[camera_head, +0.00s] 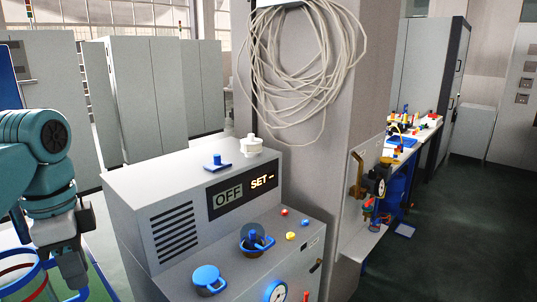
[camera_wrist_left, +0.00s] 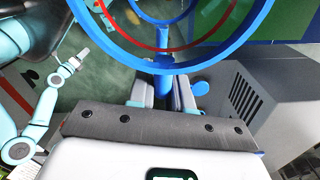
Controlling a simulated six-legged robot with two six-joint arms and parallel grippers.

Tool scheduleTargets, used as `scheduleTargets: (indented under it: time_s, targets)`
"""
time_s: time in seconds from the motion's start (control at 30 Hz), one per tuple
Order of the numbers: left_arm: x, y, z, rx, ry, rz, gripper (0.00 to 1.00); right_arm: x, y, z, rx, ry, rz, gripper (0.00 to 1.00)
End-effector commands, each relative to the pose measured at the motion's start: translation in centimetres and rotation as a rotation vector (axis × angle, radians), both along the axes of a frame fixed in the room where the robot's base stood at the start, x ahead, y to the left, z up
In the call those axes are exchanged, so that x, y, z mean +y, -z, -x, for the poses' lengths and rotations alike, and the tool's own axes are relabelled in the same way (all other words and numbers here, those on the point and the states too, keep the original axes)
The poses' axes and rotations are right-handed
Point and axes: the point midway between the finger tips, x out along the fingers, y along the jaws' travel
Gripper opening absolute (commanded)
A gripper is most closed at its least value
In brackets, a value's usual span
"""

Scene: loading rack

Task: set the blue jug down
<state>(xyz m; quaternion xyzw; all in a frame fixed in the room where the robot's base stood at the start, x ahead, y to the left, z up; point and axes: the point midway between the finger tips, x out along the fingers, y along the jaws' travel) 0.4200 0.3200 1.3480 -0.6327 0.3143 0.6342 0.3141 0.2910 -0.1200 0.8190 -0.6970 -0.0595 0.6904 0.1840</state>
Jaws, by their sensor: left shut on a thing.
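The blue jug shows as a large blue rim (camera_wrist_left: 255,40) with a red ring inside at the top of the left wrist view. In the head view its blue and red hoops (camera_head: 38,270) are at the lower left, cut off by the frame edge. My left gripper (camera_head: 74,275) points down beside the rim. In the left wrist view my left gripper (camera_wrist_left: 163,92) is shut on the jug's blue upright handle. The jug's base and what lies directly under it cannot be made out. My right gripper does not show clearly in either view.
A grey machine cabinet (camera_head: 170,190) with a display reading OFF and SET stands right of my left gripper. Blue knobs (camera_head: 208,280) sit on its front ledge. A pillar (camera_head: 310,170) with coiled cable rises behind it. A green surface (camera_head: 100,284) lies beside the jug.

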Motion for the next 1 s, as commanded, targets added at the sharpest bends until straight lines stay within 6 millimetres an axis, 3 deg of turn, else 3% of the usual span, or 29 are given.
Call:
scheduleTargets:
  time_s: [0.27, 0.43, 0.5, 0.6, 0.77, 0.9, 1.0]
  targets:
    - [-3.2, 9.5, -2.7, 0.008, 0.027, 0.001, 0.00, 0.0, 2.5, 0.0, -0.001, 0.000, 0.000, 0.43]
    - [-6.6, 18.8, -4.8, 0.013, -0.112, -0.001, 0.00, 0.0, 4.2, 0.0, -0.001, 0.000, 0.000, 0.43]
    - [-8.3, 23.0, -5.4, 0.014, -0.220, -0.002, 0.00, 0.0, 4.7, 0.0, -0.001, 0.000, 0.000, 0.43]
    - [-10.4, 27.5, -6.1, 0.009, -0.407, -0.003, 0.00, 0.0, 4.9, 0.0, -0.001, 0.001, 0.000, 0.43]
    - [-12.1, 30.2, -7.3, 0.000, -0.686, -0.001, 0.00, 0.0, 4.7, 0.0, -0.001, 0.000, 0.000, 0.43]
    - [-12.6, 30.4, -8.7, -0.002, -0.854, 0.000, 0.00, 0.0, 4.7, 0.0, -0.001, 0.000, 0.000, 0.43]
    - [-12.1, 30.6, -8.3, 0.009, -0.913, -0.008, 0.00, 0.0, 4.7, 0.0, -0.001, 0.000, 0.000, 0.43]
